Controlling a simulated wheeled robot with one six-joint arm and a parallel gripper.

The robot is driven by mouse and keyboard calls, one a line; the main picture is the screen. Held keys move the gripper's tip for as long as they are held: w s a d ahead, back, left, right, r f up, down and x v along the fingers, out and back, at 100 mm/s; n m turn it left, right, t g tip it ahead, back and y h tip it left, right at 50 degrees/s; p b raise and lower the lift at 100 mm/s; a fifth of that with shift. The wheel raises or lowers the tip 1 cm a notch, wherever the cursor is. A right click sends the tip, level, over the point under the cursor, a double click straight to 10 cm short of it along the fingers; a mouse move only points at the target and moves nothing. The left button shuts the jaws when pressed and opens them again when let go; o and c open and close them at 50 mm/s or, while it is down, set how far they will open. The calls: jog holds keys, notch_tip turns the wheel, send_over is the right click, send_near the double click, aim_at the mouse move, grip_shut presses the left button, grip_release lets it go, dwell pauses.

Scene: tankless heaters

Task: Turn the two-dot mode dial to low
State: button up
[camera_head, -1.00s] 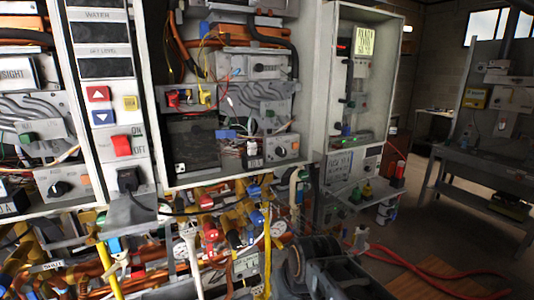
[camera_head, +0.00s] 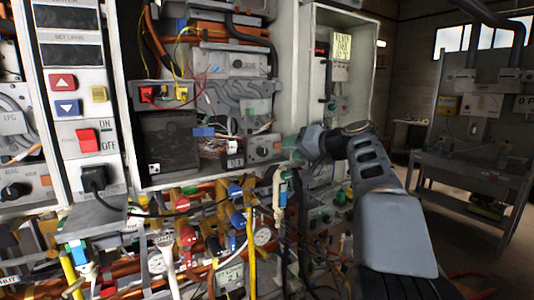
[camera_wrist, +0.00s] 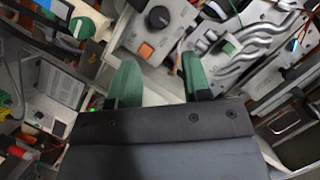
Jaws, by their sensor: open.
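The same box (camera_head: 263,150) is small in the head view, low in the open middle cabinet. Another black dial (camera_head: 15,190) sits on a panel at the far left. No dot marks can be made out on either, so I cannot tell which is the two-dot dial. My gripper (camera_wrist: 158,62) is open and empty; its green fingers are apart, short of the orange-button box. In the head view my gripper (camera_head: 290,152) is just right of that box.
Pipes, valves and a yellow hose (camera_head: 250,250) crowd the space below the cabinets. The cabinet's white side wall (camera_head: 292,70) stands close behind my gripper. A grey workbench (camera_head: 470,170) is at the right, with open floor before it.

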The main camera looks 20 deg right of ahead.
aim_at(265, 152)
jog(key=p+x, duration=0.1)
jog(key=x, duration=0.9)
jog(key=shift+w+a+f+p, duration=0.1)
jog(key=shift+w+a+p, duration=0.05)
jog(key=shift+w+p, duration=0.2)
jog(key=c, duration=0.6)
